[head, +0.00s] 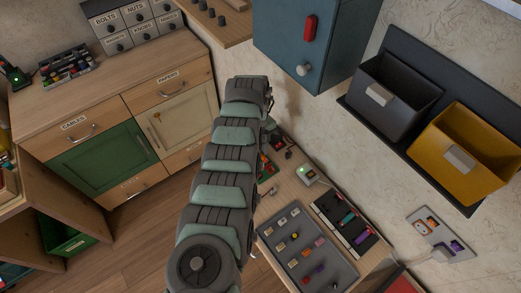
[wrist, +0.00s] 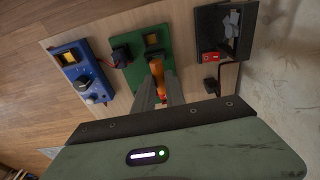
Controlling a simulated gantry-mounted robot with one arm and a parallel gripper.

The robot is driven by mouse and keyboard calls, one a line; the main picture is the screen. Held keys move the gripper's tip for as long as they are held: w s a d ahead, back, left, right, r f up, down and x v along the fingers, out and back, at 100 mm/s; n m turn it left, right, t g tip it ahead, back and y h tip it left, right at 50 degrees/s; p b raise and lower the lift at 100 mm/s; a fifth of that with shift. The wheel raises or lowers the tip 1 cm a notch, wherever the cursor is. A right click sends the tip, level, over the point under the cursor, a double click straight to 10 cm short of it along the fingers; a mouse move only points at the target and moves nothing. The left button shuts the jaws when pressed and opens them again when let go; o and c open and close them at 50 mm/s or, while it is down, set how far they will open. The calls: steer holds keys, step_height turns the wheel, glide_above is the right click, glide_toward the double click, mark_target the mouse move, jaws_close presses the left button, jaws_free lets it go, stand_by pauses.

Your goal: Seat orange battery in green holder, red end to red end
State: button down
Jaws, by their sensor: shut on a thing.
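In the wrist view, my gripper (wrist: 158,88) is shut on the orange battery (wrist: 157,74), which shows between and beyond the fingertips. The battery lies over the green holder (wrist: 141,72), a green board with a dark part and a yellowish square near its far end. I cannot tell whether the battery touches the holder or is held just above it. Its red end and the holder's red end cannot be made out. In the head view my arm hides the gripper and battery; only a sliver of the green holder (head: 267,169) shows beside the arm.
In the wrist view, a blue device (wrist: 80,75) lies left of the holder and a black box (wrist: 222,38) with a red part lies right, near the wall. In the head view, a grey tray (head: 275,243) with several small coloured pieces and a dark case (head: 334,222) stand on the bench.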

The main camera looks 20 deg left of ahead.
steer(key=shift+f+b, duration=0.95)
steer(key=shift+f, duration=0.05)
steer(key=c, duration=1.3)
jaws_free()
steer(key=shift+r, duration=0.1)
steer(key=shift+r, duration=0.1)
steer(key=shift+r+p, duration=2.3)
steer(key=shift+r, duration=0.1)
